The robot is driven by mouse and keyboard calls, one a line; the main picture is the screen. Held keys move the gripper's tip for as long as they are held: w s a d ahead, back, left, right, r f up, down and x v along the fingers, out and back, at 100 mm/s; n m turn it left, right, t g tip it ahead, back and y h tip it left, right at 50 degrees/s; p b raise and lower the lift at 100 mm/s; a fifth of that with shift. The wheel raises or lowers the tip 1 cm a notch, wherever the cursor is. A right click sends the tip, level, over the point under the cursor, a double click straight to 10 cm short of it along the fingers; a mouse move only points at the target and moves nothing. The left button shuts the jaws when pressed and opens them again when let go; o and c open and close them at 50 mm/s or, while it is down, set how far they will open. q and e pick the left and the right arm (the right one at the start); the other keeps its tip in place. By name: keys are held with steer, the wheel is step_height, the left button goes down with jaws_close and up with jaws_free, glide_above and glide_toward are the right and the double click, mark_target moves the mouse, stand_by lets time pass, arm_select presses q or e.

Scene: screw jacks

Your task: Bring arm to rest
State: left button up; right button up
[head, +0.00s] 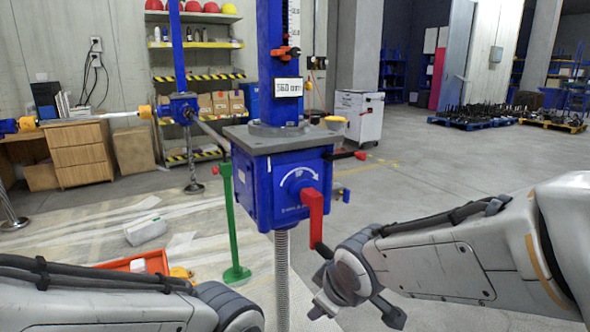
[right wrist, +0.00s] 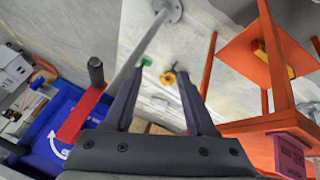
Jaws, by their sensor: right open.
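My right gripper (right wrist: 158,82) is open, with nothing between its fingers in the right wrist view. In the head view the right arm comes in from the right, and its wrist (head: 350,272) is just below and right of the crank. The red crank (head: 314,207) hangs down from the front of the blue screw jack (head: 262,185), with a black handle (head: 322,250) at its lower end. In the right wrist view the crank (right wrist: 82,115) and its handle (right wrist: 96,70) are left of the fingers, outside the jaws. My left arm shows at the lower left; its gripper is out of view.
A green post (head: 233,225) stands left of the jack's screw. An orange tray (head: 140,262) lies at the lower left. An orange frame (right wrist: 262,70) fills the right of the right wrist view. Open floor lies to the right in the head view.

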steer(key=s+f+m+g+p, duration=0.1)
steer(key=s+f+g, duration=0.15)
steer(key=s, duration=0.75)
steer(key=s+f+m+g, duration=0.15)
steer(key=s+g, duration=0.25)
steer(key=s, duration=0.6)
step_height(320, 180, up, 24)
steer(key=p, duration=2.3)
steer(key=shift+w+a+f+h, duration=0.2)
steer(key=shift+a+f+h, duration=0.1)
steer(key=shift+h, duration=0.1)
